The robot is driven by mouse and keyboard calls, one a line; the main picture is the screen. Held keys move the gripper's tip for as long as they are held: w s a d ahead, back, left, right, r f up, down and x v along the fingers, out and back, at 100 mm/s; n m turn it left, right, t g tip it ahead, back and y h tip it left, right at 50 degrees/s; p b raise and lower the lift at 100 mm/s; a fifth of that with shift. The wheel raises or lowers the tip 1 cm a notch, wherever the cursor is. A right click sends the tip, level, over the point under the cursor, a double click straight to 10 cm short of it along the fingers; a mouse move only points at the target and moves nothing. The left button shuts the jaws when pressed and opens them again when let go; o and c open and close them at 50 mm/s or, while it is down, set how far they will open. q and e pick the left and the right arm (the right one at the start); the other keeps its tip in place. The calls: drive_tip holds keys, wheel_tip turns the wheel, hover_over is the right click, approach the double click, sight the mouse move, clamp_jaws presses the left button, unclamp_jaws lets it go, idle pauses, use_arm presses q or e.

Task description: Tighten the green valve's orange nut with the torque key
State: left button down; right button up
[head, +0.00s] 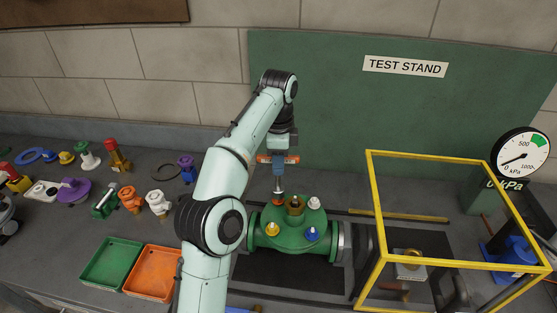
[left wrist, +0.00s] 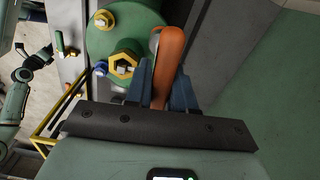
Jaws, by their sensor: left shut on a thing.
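The green valve (head: 270,241) stands on the bench in the head view, with white, yellow and blue nuts around its raised brass-coloured centre. My left gripper (head: 279,160) is above its back left part, shut on the torque key's orange handle (left wrist: 170,62). The key's shaft (head: 278,184) points down to the orange nut (head: 277,198). Its tip looks at or just above the nut; contact is unclear. In the left wrist view the handle lies between my blue fingers and hides the orange nut; the green valve (left wrist: 108,42) shows behind.
A yellow frame (head: 376,215) stands right of the valve, near a gauge (head: 520,150) with its needle near 0. Green (head: 112,262) and orange (head: 152,271) trays lie left of my arm. Several loose fittings cover the left bench. A green panel (head: 330,110) rises behind.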

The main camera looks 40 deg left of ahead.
use_arm(q)
drive_tip(key=shift+f+b, duration=0.35)
drive_tip(key=shift+f, duration=0.65)
use_arm(e)
drive_tip(key=shift+s+f, duration=0.45)
drive_tip(key=shift+f, duration=0.05)
use_arm(q)
drive_tip(key=c, duration=0.9)
unclamp_jaws()
drive_tip(key=shift+f, duration=0.1)
